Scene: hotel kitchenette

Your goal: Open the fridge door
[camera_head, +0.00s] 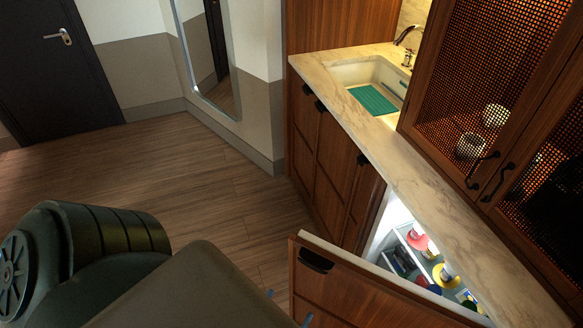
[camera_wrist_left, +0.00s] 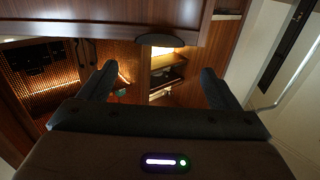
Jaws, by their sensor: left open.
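The fridge door (camera_head: 375,290) is a wooden panel with a dark handle (camera_head: 315,260) near its upper left corner. It stands partly open, away from the counter front, and the lit fridge interior (camera_head: 400,235) shows behind it. In the left wrist view a wooden panel (camera_wrist_left: 100,22) with a dark handle (camera_wrist_left: 160,40) crosses the top, ahead of the fingers. My left gripper (camera_wrist_left: 158,69) is open with nothing between its fingers. In the head view its tips show only as small blue bits beside the door's outer face; contact cannot be told. My right gripper is out of view.
Colourful items (camera_head: 440,273) stand inside the fridge. A marble counter (camera_head: 400,165) with a sink (camera_head: 365,75) runs above it, and mesh-fronted cabinets (camera_head: 485,85) stand on the right. The wooden floor (camera_head: 215,185) to the left is clear.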

